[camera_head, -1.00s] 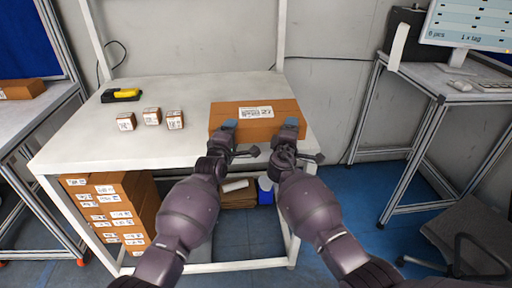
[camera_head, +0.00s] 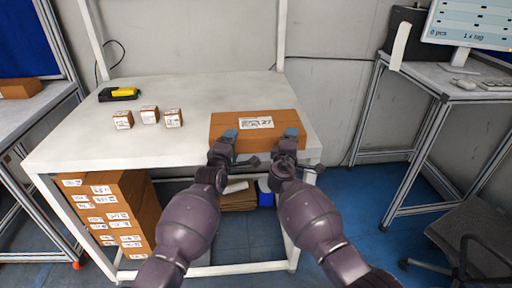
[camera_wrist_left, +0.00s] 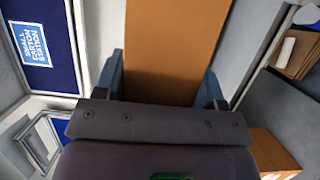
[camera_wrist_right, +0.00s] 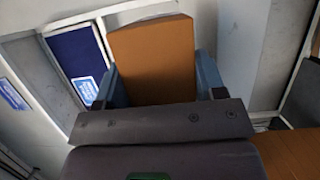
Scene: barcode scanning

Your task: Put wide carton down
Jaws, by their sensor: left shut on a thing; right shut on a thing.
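The wide carton (camera_head: 235,118) is a flat brown box with a white label on its upper face. It is at the right front part of the white table (camera_head: 190,95). My left gripper (camera_head: 230,136) is shut on its near side at the left, and my right gripper (camera_head: 289,134) is shut on it at the right. The brown carton shows between the fingers in the left wrist view (camera_wrist_left: 175,50) and in the right wrist view (camera_wrist_right: 152,60). I cannot tell whether its underside touches the tabletop.
The tabletop between is clear. Stacked cartons (camera_head: 110,210) fill the space under the table's left. A monitor desk (camera_head: 470,85) stands at right.

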